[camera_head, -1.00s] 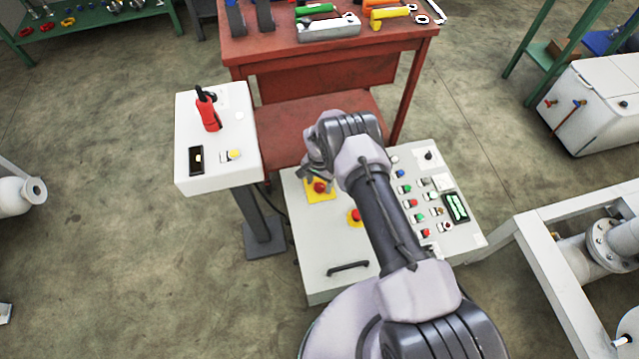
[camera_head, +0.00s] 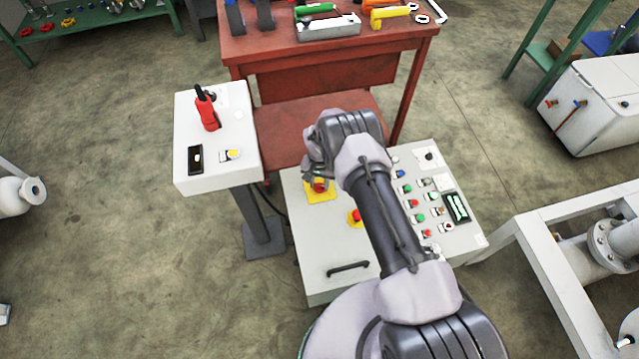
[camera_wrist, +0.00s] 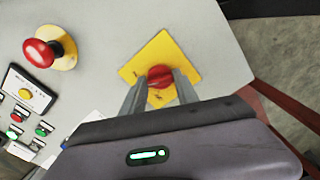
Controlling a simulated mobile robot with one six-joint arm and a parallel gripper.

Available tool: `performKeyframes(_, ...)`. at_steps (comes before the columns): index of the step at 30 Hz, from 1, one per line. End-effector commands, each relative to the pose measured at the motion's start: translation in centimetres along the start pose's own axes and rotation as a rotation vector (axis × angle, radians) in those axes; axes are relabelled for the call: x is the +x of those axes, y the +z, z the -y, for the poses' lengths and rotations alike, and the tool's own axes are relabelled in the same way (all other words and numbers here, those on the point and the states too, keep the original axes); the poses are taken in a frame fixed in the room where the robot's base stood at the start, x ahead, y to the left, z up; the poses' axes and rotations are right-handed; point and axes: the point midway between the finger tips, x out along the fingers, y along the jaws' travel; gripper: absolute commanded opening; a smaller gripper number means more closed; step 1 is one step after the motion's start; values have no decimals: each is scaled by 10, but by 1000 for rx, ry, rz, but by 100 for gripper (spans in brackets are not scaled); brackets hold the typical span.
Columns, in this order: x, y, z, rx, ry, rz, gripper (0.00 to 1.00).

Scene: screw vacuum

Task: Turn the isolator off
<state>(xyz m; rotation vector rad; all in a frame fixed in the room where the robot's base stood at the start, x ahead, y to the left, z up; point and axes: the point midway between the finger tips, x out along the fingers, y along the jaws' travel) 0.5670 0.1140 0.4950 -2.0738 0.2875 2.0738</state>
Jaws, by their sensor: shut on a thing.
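The isolator is a red knob (camera_wrist: 160,76) on a square yellow plate (camera_wrist: 137,68), set in the grey panel top. In the head view, the knob (camera_head: 319,187) and plate (camera_head: 321,197) are at the panel's far left, just below my gripper (camera_head: 318,181). In the wrist view, the two fingers of my gripper (camera_wrist: 161,82) stand on either side of the knob and are shut on it. The lower part of the knob and part of the plate are hidden by the fingers.
A red mushroom button (camera_wrist: 42,52) on a yellow base is beside the isolator. Coloured push buttons and a green display (camera_head: 456,207) lie on the panel's right. A white pedestal box (camera_head: 218,168) with a red handle (camera_head: 208,112) stands left; a red workbench (camera_head: 330,52) stands behind.

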Motion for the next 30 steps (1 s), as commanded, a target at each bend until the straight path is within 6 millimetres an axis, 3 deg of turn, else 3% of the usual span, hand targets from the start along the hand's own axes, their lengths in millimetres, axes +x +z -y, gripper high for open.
performKeyframes(30,0,-1,0,-950,0,-1,0)
